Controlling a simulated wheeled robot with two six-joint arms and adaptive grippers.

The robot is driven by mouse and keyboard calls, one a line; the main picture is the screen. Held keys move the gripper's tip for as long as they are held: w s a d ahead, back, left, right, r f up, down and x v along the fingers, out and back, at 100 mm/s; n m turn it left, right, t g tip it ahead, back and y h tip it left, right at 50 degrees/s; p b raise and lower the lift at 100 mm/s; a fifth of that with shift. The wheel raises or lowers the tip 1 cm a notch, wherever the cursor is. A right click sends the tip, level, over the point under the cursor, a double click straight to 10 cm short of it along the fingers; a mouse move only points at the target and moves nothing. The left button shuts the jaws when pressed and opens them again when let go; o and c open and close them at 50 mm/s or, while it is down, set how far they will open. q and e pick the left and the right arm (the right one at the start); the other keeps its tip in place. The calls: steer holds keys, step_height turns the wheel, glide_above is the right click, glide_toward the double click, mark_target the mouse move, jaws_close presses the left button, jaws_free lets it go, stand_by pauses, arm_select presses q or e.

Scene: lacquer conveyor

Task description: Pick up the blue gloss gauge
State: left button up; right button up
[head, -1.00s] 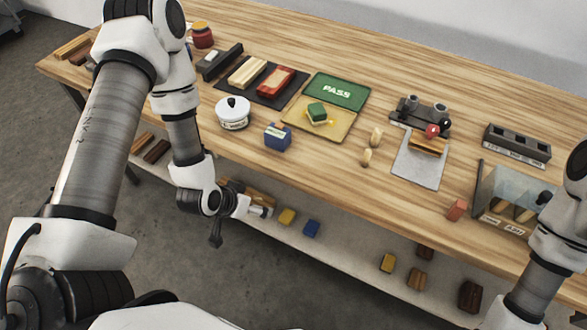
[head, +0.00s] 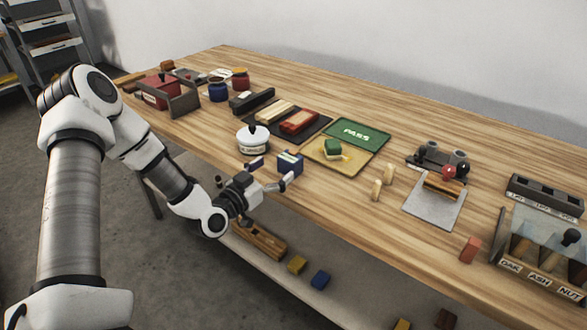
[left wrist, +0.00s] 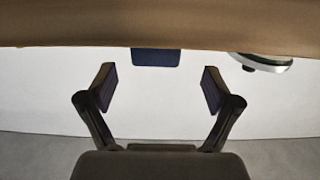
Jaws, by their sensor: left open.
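The blue gloss gauge, a small blue box (head: 290,162), stands near the front edge of the wooden table. My left gripper (head: 272,172) is open at that edge, its fingers spread toward the gauge. In the left wrist view the gauge (left wrist: 155,57) shows between and beyond the two open fingertips (left wrist: 156,88), apart from both. My right gripper is out of view.
A white lidded pot (head: 252,140) stands just left of the gauge. A shelf (head: 350,298) with blocks runs below the table.

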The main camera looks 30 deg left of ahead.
mark_target(284, 163)
arm_select(q)
steer(key=shift+w+d+r, duration=0.2)
steer(key=shift+w+d, duration=0.05)
steer(key=shift+d, duration=0.05)
steer(key=w, duration=0.5)
steer(key=shift+w+d+f, duration=0.15)
steer(key=shift+f, duration=0.15)
steer(key=shift+r, duration=0.15)
steer(key=c, duration=1.5)
